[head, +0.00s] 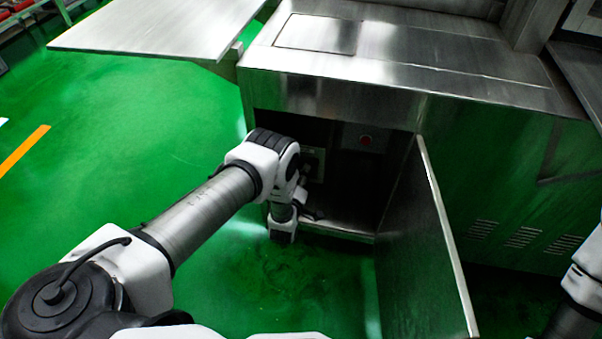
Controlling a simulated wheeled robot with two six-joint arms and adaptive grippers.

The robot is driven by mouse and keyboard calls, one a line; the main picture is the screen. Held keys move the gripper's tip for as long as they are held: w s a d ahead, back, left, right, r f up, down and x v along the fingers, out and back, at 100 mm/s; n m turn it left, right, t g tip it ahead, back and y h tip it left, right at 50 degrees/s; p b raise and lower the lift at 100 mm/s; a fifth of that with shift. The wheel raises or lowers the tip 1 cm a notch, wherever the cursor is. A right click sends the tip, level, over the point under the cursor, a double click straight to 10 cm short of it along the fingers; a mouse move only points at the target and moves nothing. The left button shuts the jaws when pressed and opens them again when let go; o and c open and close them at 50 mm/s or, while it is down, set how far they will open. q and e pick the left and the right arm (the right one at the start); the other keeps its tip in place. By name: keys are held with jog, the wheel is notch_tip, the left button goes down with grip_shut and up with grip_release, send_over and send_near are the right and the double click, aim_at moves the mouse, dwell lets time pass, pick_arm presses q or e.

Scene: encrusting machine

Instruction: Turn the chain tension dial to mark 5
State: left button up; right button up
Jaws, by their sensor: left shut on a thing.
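The open lower cabinet (340,222) of the steel machine is in the middle of the head view. My left arm reaches into its left side. My left gripper (306,180) is small and dark there, in front of a panel with a grey plate (314,160). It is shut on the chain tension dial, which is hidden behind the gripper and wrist. The dial's marks and pointer cannot be read. Part of my right arm shows at the right edge, but its gripper is not in view.
The cabinet door (425,240) stands open to the right of my left arm. A red button (366,139) is on the inner back wall. A steel shelf (160,28) juts out at upper left. The green floor (110,140) at left is clear.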

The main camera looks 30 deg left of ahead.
pick_arm(q)
jog(key=shift+a+f+m+t+y+b, duration=0.1)
jog(key=shift+m+t+y+b, duration=0.2)
jog(key=shift+m, duration=4.7)
jog(key=shift+m+t+y+b, duration=0.15)
jog(key=shift+m+y, duration=0.25)
jog(key=shift+m, duration=4.6)
jog(key=o, duration=1.1)
jog(key=shift+o, duration=0.2)
jog(key=shift+s, duration=0.1)
jog(key=v, duration=1.1)
jog(key=shift+s, duration=0.35)
